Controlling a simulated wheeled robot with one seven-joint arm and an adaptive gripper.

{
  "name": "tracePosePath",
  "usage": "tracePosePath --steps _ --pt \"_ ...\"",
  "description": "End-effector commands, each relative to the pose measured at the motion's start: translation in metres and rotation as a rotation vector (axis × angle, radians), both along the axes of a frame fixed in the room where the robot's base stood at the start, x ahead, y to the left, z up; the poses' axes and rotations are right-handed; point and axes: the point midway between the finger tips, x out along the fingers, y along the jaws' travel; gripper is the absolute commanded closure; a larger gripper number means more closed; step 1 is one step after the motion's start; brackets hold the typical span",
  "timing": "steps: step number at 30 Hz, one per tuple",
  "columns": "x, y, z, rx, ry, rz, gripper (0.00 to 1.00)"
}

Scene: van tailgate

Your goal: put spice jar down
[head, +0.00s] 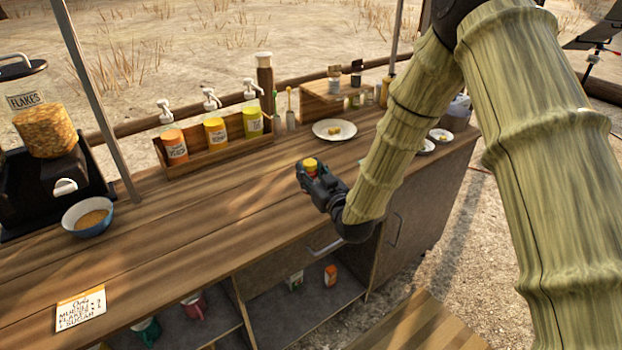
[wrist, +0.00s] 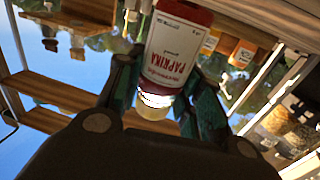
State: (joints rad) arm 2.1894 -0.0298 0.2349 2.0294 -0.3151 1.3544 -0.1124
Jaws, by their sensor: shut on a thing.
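The spice jar (wrist: 177,45) is red with a white label reading PAPRIKA. My gripper (wrist: 158,88) is shut on it, with one dark finger on each side near its pale yellow lid. In the wrist view the picture is turned over, so the label reads upside down. In the head view my gripper (head: 311,174) is over the wooden counter, near its front edge. Only the yellow and red end of the jar (head: 310,163) shows there. The gap between jar and counter is hidden.
A small wooden rack (head: 320,102) with several jars stands at the back right. A plate (head: 347,135) with a yellow piece is behind my gripper. A wooden box (head: 217,143) of pump bottles stands at the back. A blue bowl (head: 88,222) is left. The counter's middle is clear.

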Motion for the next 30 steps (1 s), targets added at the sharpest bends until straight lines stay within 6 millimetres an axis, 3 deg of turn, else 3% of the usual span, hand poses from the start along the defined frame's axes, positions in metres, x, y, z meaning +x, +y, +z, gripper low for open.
tracePosePath --steps 4,15,27,28,30 --pt "0.009 -0.002 0.0 0.0 -0.001 -0.001 0.9" --pt "0.008 -0.001 -0.034 0.0 -0.001 0.0 0.9" --pt "0.009 -0.001 -0.04 0.0 -0.001 0.0 0.9" --pt "0.009 -0.001 -0.039 0.0 -0.001 0.0 0.6" --pt "0.008 -0.001 -0.038 0.0 -0.001 0.0 0.47"
